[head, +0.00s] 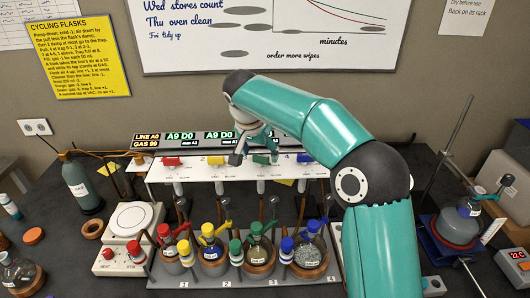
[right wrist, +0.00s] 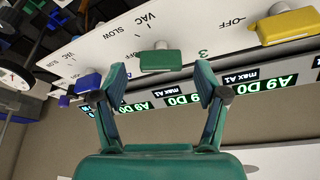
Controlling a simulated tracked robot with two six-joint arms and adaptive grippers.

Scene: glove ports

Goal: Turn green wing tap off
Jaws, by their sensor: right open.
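The green wing tap (head: 262,158) is on the front of the white panel, third of the row, between a yellow tap (head: 216,160) and a blue tap (head: 305,158). In the right wrist view the green tap (right wrist: 160,60) is a short block lying along the panel, by the numeral 3. My right gripper (head: 252,153) is at the panel by it. In the right wrist view the right gripper (right wrist: 162,82) is open, fingertips on either side of the tap with visible gaps. Which mark the tap points to is unclear. My left gripper is not in view.
A red tap (head: 172,161) is at the panel's left end. Lit displays (head: 215,136) stand behind the panel. Below are several flasks with coloured caps in a grey rack (head: 215,284).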

